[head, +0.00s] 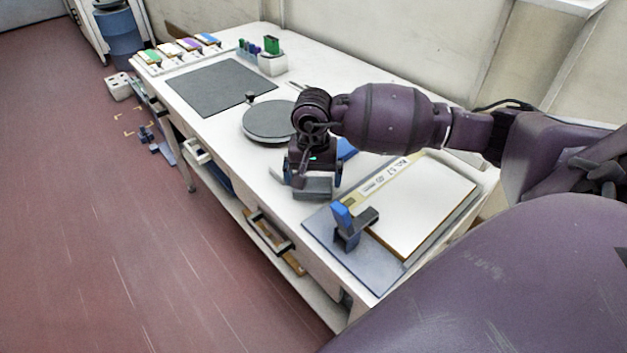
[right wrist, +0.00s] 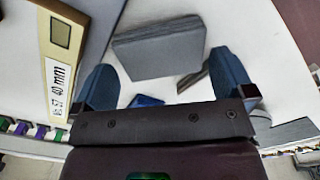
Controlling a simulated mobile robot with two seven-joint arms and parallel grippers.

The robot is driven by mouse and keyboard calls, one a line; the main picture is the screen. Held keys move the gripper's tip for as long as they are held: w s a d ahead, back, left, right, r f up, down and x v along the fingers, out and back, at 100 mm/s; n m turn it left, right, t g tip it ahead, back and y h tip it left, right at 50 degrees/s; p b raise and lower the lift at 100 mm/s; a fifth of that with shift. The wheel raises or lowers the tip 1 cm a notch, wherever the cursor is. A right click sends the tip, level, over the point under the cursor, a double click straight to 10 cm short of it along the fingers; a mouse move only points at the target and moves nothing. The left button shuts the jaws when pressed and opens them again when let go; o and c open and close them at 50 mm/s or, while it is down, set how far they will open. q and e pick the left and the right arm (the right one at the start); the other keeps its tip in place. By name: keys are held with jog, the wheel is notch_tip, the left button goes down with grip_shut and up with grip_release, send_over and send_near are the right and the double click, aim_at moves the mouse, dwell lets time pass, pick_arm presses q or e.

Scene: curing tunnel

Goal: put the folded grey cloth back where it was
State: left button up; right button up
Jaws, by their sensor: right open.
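The folded grey cloth (head: 316,190) lies on the white bench top, near its front edge in the head view. It also shows in the right wrist view (right wrist: 160,50) as a flat grey block with a layered front edge. My right gripper (head: 311,178) is over the cloth in the head view and partly hides it. In the right wrist view its two blue fingers (right wrist: 165,82) are spread apart with nothing between them, and the cloth lies beyond the tips. I cannot tell the exact height of the fingers. My left gripper is not in view.
A round grey plate (head: 268,121) and a dark mat (head: 215,86) lie farther along the bench (head: 230,150). A blue-grey board (head: 325,232) with a framed white panel (head: 425,205) and an upright blue-and-grey piece (head: 350,226) is close by. A small blue thing (head: 346,149) lies behind the gripper.

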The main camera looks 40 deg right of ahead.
aim_at(313, 184)
notch_tip(313, 184, up, 10)
jog(key=shift+r, duration=0.15)
dwell(0.7)
